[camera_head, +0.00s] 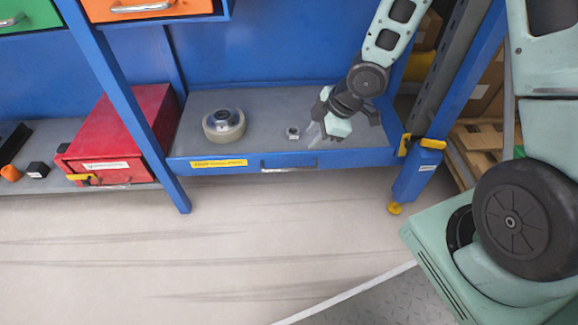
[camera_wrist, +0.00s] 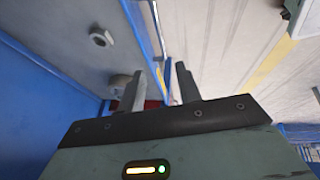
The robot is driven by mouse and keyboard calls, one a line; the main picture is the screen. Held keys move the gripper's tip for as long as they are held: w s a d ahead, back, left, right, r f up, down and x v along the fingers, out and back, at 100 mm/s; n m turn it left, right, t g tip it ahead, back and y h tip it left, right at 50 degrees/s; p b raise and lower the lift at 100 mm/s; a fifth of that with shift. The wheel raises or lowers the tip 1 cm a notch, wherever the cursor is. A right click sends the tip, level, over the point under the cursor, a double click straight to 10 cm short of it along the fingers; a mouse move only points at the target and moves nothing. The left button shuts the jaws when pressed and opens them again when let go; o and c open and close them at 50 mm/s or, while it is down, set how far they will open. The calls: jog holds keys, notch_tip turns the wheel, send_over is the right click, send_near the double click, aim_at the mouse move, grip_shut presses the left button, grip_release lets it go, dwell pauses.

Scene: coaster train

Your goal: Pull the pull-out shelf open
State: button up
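The pull-out shelf (camera_head: 262,110) is a grey tray with a blue front. It sits low in the blue frame and bears a yellow label (camera_head: 219,163). A darker handle strip (camera_head: 290,160) is at the middle of its front. My gripper (camera_head: 318,137) is over the shelf's front edge, just above and right of the handle strip. In the wrist view, my gripper (camera_wrist: 160,72) has its two fingers apart, with the shelf's blue front edge (camera_wrist: 134,15) running toward the gap between them. I cannot tell whether either finger touches it.
A pale wheel (camera_head: 224,126) and a small metal nut (camera_head: 293,132) lie on the shelf. A red box (camera_head: 118,135) stands left, beyond a blue post (camera_head: 130,105). Yellow clips (camera_head: 433,144) mark the right post. The floor (camera_head: 220,240) in front is clear.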

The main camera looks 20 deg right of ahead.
aim_at(287, 168)
jog(key=b+x, duration=0.8)
jog(key=x, duration=0.7)
jog(key=shift+f, duration=0.3)
grip_shut()
